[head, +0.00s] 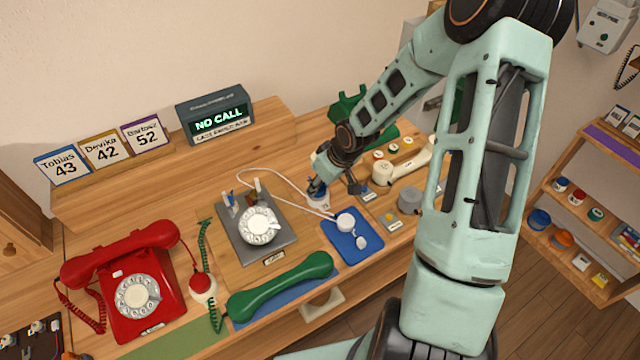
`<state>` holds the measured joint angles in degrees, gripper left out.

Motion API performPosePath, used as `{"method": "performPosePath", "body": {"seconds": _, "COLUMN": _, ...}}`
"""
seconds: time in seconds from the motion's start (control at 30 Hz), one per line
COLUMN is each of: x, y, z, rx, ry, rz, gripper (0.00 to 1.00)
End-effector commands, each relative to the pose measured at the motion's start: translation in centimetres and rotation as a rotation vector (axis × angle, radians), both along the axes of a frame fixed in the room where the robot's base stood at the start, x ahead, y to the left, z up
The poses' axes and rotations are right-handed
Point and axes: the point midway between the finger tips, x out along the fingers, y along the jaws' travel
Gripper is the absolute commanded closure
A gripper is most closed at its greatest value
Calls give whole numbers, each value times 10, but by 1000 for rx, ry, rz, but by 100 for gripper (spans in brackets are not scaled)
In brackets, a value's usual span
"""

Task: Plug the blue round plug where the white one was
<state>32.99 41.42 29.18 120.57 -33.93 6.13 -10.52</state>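My gripper (318,186) points down at the back middle of the wooden desk, just above a small pale block (318,204). A small dark blue thing shows at its fingertips; it may be the blue round plug, but it is too small to be sure. I cannot tell whether the fingers are open or shut on it. A white round piece (346,221) lies on a blue mat (343,247) to the lower right of the gripper, with a smaller pale piece (361,242) beside it. A thin white cord (272,173) loops from the grey dial unit towards the mat.
A grey dial unit (281,238) stands left of the gripper. A red phone (146,300) and a green handset (280,287) occupy the front left. A cream handset (412,163) and grey knob (410,199) lie right, near my arm. A "NO CALL" display (217,121) stands behind.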

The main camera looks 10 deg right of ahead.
Motion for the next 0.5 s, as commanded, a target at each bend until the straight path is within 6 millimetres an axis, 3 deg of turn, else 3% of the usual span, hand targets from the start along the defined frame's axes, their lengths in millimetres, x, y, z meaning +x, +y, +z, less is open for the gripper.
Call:
{"method": "performPosePath", "body": {"seconds": 0.27, "x": 0, "y": 0, "z": -1, "rx": 1, "ry": -1, "rz": 0, "gripper": 87}}
{"method": "performPosePath", "body": {"seconds": 0.3, "x": 0, "y": 0, "z": -1, "rx": 1, "ry": -1, "rz": 0, "gripper": 63}}
{"method": "performPosePath", "body": {"seconds": 0.43, "x": 0, "y": 0, "z": -1, "rx": 1, "ry": -1, "rz": 0, "gripper": 49}}
{"method": "performPosePath", "body": {"seconds": 0.5, "x": 0, "y": 0, "z": -1, "rx": 1, "ry": -1, "rz": 0, "gripper": 47}}
